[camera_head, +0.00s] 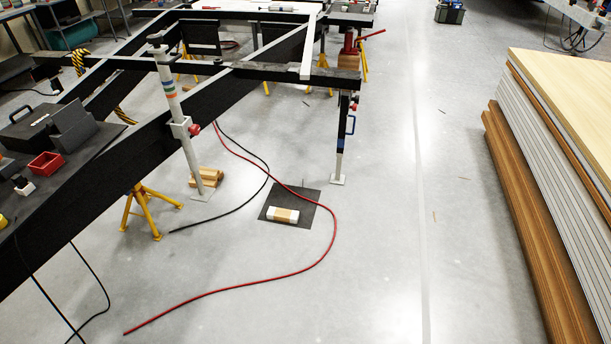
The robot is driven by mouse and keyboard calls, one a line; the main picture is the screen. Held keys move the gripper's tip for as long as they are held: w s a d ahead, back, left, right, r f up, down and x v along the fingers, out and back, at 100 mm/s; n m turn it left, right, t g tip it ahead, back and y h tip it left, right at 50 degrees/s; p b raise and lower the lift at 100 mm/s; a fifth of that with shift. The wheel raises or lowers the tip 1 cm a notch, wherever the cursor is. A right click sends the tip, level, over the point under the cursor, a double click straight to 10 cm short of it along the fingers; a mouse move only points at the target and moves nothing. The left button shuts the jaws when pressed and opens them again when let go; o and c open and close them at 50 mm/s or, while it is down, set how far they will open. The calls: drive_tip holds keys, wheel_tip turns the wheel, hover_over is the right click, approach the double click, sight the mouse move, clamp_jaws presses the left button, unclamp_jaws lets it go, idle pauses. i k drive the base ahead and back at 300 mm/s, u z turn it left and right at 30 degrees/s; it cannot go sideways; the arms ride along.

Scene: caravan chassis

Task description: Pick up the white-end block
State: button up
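The white-end block (283,215) lies flat on a dark square mat (306,206) on the floor, near the middle of the head camera view. It is a short light wooden block with white at its ends. It lies near the front edge of the mat, apart from other objects. My gripper does not show in this view.
A red hose (327,247) curves over the mat and around the block's right side. A black cable (238,219) runs to its left. The black chassis frame (150,141), jack posts and yellow stands (146,208) are left and behind. Stacked panels (560,140) stand right.

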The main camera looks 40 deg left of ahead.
sight(277, 214)
drive_tip(key=u, duration=0.8)
drive_tip(key=i, duration=1.05)
drive_tip(key=u, duration=1.6)
drive_tip(key=i, duration=2.05)
drive_tip(key=u, duration=0.25)
